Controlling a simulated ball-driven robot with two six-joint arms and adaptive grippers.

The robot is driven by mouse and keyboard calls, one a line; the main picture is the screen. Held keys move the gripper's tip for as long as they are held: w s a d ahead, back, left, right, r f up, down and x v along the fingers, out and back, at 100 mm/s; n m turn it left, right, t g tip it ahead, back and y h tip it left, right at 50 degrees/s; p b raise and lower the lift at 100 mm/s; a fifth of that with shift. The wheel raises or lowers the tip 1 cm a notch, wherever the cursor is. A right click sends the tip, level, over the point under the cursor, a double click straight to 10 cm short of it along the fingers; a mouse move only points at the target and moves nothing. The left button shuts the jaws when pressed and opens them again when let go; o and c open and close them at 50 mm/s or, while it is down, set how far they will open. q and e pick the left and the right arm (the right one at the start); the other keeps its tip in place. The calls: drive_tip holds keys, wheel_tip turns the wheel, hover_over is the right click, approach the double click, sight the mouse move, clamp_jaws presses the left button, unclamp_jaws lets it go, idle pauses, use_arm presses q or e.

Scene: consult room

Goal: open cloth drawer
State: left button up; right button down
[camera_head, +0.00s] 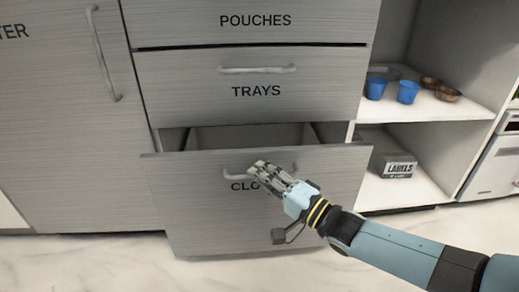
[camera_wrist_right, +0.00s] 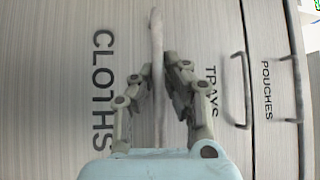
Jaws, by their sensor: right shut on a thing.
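The cloth drawer (camera_head: 200,215) is the lowest in the grey cabinet and stands pulled out, with its inside showing behind the front panel. Its label, partly hidden by my gripper in the head view, reads CLOTHS in the right wrist view. My right gripper (camera_head: 260,168) is at the drawer's bar handle (camera_head: 236,172). In the right wrist view the handle (camera_wrist_right: 157,60) runs between the two fingers of the right gripper (camera_wrist_right: 165,88), which is shut on it. The visible part of the drawer's inside looks empty. My left gripper is not in view.
Above are the shut TRAYS drawer (camera_head: 190,88) and POUCHES drawer (camera_head: 180,22). A tall cabinet door (camera_head: 65,130) is at the left. Open shelves at the right hold blue cups (camera_head: 408,92), brown bowls (camera_head: 447,94) and a LABELS box (camera_head: 394,165). The floor in front is clear.

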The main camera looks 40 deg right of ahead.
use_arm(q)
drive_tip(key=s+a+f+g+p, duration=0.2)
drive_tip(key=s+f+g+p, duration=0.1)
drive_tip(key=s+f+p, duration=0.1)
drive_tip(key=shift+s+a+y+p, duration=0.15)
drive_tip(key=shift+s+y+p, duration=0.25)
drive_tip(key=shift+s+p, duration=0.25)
use_arm(e)
drive_tip(key=s+a, duration=0.5)
drive_tip(key=s, duration=0.4)
drive_tip(key=s+a, duration=0.6)
drive_tip(key=s, duration=0.3)
drive_tip(key=shift+s+f, duration=0.2)
drive_tip(key=shift+f, duration=0.15)
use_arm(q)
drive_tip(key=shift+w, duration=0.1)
use_arm(e)
drive_tip(key=c, duration=1.5)
unclamp_jaws()
drive_tip(key=shift+o, duration=0.6)
drive_tip(key=shift+w+r, duration=0.1)
drive_tip(key=shift+r, duration=0.05)
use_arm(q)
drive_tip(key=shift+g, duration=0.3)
use_arm(e)
drive_tip(key=v, duration=1.2)
